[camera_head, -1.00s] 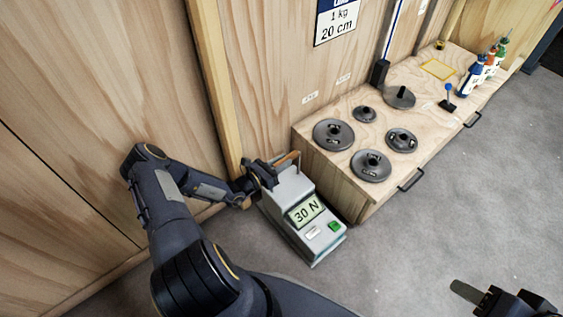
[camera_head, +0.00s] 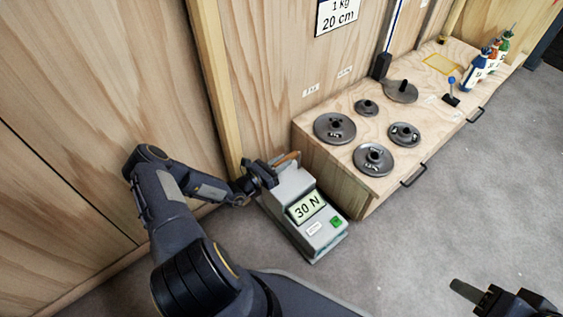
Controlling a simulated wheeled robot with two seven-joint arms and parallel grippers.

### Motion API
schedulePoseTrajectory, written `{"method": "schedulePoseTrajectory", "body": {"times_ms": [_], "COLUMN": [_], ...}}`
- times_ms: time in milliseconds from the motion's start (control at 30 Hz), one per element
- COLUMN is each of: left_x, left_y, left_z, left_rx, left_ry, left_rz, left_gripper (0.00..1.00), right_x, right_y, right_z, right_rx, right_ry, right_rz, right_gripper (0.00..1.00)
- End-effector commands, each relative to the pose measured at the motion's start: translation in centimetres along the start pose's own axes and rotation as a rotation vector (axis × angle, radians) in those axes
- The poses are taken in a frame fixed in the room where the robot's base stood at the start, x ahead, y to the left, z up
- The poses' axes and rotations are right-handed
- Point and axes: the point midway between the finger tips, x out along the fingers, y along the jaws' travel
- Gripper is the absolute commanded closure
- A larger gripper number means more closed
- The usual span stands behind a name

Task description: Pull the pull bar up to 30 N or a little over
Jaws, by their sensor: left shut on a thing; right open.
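The gauge's display (camera_head: 306,206) reads 30 N. A green button (camera_head: 336,222) sits below the display. My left gripper (camera_head: 268,174) is at the bar's left part and shut on it; the fingers hide that part of the bar. My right gripper (camera_head: 470,294) is at the bottom right, open and empty, over the floor and partly cut off by the frame edge.
A low wooden bench (camera_head: 345,186) stands right of the gauge, with several dark weight discs (camera_head: 373,159) and bottles (camera_head: 478,68) on top. A wooden wall (camera_head: 100,90) with an upright post (camera_head: 216,85) is behind. Grey floor (camera_head: 440,220) is clear at the right.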

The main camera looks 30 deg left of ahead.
Motion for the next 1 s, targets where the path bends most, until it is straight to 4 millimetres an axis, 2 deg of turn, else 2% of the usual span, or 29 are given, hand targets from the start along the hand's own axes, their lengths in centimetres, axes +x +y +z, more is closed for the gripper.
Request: {"method": "schedulePoseTrajectory", "body": {"times_ms": [367,400,567,867,1000], "left_x": [0.2,0.2,0.1,-0.1,-1.7], "left_y": [0.5,0.4,0.4,0.3,0.3], "left_z": [-1.3,-1.1,-1.2,-1.3,-1.2], "left_rx": [0.002,0.002,0.001,0.0,0.0], "left_ry": [-0.011,-0.011,-0.007,-0.002,0.0], "left_rz": [0.002,0.002,0.001,0.001,0.003], "left_gripper": [1.0,0.73,0.52,0.51,0.51], "right_x": [1.1,1.0,1.0,0.9,0.3], "right_y": [0.5,0.5,0.4,0.4,0.1], "right_z": [0.6,0.5,0.5,0.4,0.1], "right_rx": [0.0,0.0,0.0,0.0,0.0], "right_ry": [0.0,0.0,0.0,0.0,0.0], "right_rz": [0.0,0.0,0.0,0.0,0.0], "right_gripper": [0.51,0.51,0.51,0.51,0.51]}}
